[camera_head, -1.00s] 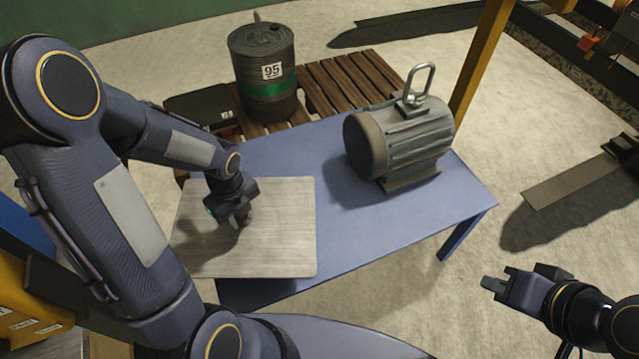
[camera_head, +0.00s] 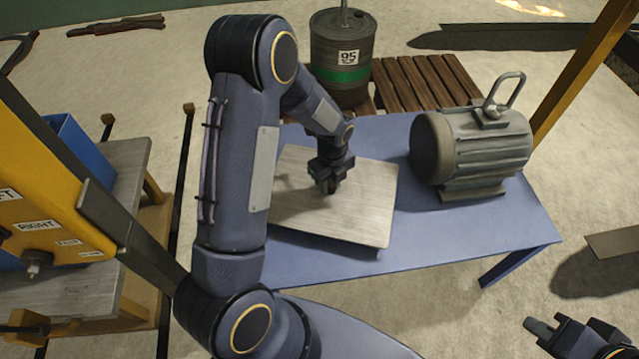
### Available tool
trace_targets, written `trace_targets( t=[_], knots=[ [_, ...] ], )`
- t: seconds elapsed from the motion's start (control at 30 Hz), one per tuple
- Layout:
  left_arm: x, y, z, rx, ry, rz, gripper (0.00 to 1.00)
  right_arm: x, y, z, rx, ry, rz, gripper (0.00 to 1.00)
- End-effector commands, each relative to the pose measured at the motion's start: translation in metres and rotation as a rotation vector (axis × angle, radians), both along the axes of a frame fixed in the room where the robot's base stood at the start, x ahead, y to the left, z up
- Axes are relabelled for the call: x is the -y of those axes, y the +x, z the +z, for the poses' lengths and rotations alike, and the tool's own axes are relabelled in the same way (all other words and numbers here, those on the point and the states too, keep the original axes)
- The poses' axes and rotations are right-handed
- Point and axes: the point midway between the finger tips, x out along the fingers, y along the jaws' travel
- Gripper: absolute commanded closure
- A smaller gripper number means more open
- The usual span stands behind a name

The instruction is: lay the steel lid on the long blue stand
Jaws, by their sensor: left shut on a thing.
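The steel lid (camera_head: 360,215) is a flat, square, brushed grey plate over the left part of the blue stand. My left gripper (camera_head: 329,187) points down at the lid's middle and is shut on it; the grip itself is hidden. A dark shadow shows under the lid's near edge, so it seems slightly above the top; the gap is hard to judge. The long blue stand (camera_head: 460,235) is a table-like top, bare along its front and right. My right gripper (camera_head: 540,328) is at the lower right, away from the stand and partly cut off; its jaw opening is unclear.
A grey motor (camera_head: 475,150) with a lifting ring stands on the stand, right of the lid. Behind are a drum marked 95 (camera_head: 341,75) and a wooden pallet (camera_head: 430,82). A yellow post (camera_head: 580,75) rises at right. A yellow labelled panel (camera_head: 50,215) and bench (camera_head: 125,165) are at left.

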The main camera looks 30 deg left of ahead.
Motion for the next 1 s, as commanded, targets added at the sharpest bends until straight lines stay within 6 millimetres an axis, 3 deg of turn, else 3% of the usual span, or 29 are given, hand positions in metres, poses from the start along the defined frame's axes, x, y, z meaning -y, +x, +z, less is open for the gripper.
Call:
trace_targets(
  t=[0.27,0.53,0.93,0.97,1.0],
  knots=[
    [0.004,0.011,-0.012,0.002,0.0,-0.001,1.0,0.0,0.0,-0.004,0.0,0.0,0.0,1.0],
    [0.006,0.015,-0.045,0.001,0.0,-0.002,1.0,0.0,0.0,-0.016,0.0,0.0,0.0,1.0],
    [0.005,0.015,-0.049,0.004,0.0,-0.001,1.0,0.0,0.0,-0.018,0.0,0.0,0.0,1.0],
    [0.005,0.014,-0.051,-0.001,0.001,-0.001,0.71,0.0,0.0,-0.018,0.0,0.0,0.0,1.0],
    [0.005,0.014,-0.05,-0.001,0.001,-0.001,0.65,0.0,0.0,-0.017,0.0,0.0,0.0,1.0]
  ],
)
